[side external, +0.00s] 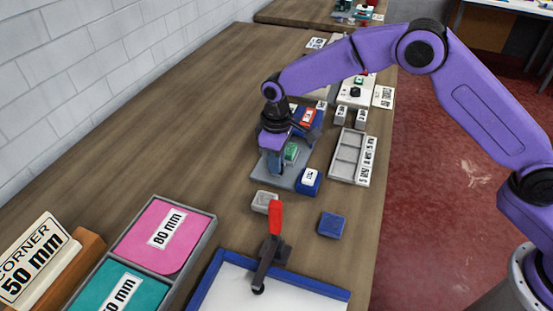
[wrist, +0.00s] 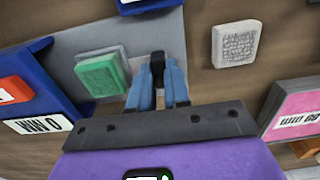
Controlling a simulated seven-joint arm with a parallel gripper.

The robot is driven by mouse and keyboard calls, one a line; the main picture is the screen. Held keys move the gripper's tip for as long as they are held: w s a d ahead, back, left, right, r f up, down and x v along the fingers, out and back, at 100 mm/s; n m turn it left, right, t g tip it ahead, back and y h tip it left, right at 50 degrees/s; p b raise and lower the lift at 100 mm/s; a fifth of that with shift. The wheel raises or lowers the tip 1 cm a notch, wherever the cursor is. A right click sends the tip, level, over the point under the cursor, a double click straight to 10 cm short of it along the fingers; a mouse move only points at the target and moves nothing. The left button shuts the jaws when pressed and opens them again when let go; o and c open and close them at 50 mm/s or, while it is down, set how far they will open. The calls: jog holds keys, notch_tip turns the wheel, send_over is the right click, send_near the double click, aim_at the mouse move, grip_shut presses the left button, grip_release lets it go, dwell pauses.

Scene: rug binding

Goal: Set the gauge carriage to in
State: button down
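The gauge stands mid-bench, with a grey plate (side external: 283,182), a green block (side external: 291,152) and blue parts around it. In the wrist view the grey plate (wrist: 90,45) and green block (wrist: 102,75) lie left of my fingers. A blue piece (wrist: 38,72) with red and a white "0 MM" label is at far left. My gripper (wrist: 157,72) points down at the plate; its blue fingertips close narrowly around a dark post (wrist: 158,60). In the side view my gripper (side external: 270,172) hides part of the gauge. I cannot tell which part is the carriage, or its setting.
A blue block with a white label (side external: 309,181) sits at the plate's right corner. A grey block (side external: 265,201), a blue block (side external: 331,224) and a red-handled clamp (side external: 274,228) are nearer. A divided tray (side external: 346,155) is right; the pink 80 mm tray (side external: 155,235) is front left. Bench at left is clear.

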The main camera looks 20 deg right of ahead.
jog(key=w+d, duration=0.6)
jog(key=shift+w+d, duration=0.25)
jog(key=shift+w, duration=0.05)
jog(key=c, duration=1.1)
grip_release()
jog(key=shift+d, duration=0.1)
jog(key=s+a, duration=0.6)
jog(key=shift+s+a, duration=0.35)
notch_tip(320, 180, up, 17)
jog(key=shift+n, duration=0.9)
jog(key=shift+s+d+r, duration=0.2)
jog(key=shift+s+d, duration=1.15)
jog(key=shift+s, duration=1.5)
jog(key=shift+s+d+r, duration=0.25)
jog(key=shift+s+d, duration=1.05)
jog(key=shift+s, duration=1.55)
jog(key=shift+s+d+r, duration=0.2)
jog(key=shift+s+d, duration=1.15)
jog(key=shift+s, duration=1.5)
